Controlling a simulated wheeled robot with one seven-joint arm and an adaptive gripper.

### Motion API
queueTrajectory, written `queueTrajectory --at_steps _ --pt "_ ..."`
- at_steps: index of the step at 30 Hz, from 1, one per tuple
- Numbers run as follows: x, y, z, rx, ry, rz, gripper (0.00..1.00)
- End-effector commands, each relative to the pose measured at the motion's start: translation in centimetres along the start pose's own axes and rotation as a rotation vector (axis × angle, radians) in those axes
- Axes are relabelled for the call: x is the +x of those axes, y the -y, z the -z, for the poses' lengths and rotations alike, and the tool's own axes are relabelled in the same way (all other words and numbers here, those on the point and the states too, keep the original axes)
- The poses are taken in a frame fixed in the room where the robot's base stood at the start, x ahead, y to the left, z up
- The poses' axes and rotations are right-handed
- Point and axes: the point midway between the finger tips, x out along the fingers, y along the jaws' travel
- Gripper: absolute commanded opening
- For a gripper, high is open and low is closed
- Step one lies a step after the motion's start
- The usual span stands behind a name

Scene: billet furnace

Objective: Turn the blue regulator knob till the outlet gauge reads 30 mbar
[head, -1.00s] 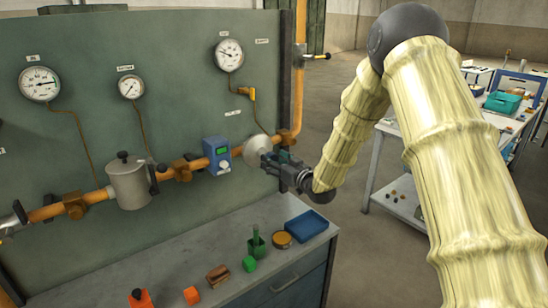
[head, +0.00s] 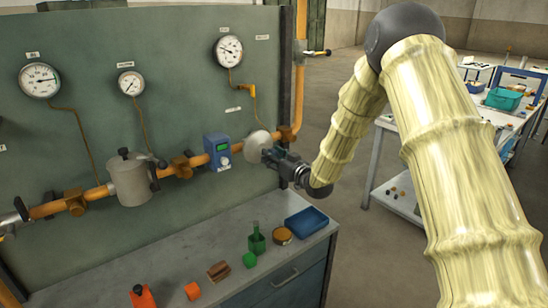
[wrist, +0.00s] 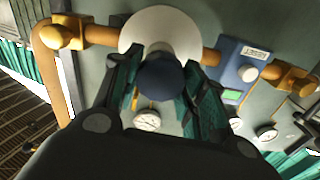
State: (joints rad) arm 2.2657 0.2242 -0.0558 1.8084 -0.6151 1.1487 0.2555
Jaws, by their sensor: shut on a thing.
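The dark blue regulator knob (wrist: 160,74) sits in front of the pale round regulator body (wrist: 178,25) on the orange pipe. My gripper (wrist: 160,80) is shut on the knob, one finger on each side of it. In the head view my gripper (head: 268,156) reaches the regulator body (head: 256,142) from the right and hides the knob. A white round gauge (head: 229,51) hangs on the panel above the regulator; it also shows in the wrist view (wrist: 146,121). Its dial figures are too small to read, so I cannot tell its reading.
A blue box (head: 217,152) with a display is on the pipe just left of the regulator. Two more gauges (head: 40,81) (head: 131,84) are farther left. The bench (head: 180,250) below holds several small objects and a blue tray (head: 307,220).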

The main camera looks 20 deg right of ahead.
Motion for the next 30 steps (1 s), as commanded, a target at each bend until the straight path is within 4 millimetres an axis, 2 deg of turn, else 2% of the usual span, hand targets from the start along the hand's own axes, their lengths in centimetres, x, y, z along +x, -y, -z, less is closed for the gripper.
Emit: queueTrajectory --at_steps 8,30 --pt "-0.02 -0.18 -0.09 0.125 -0.003 -0.002 0.18" --pt "-0.05 -0.49 -0.18 0.782 -0.005 -0.002 0.18"
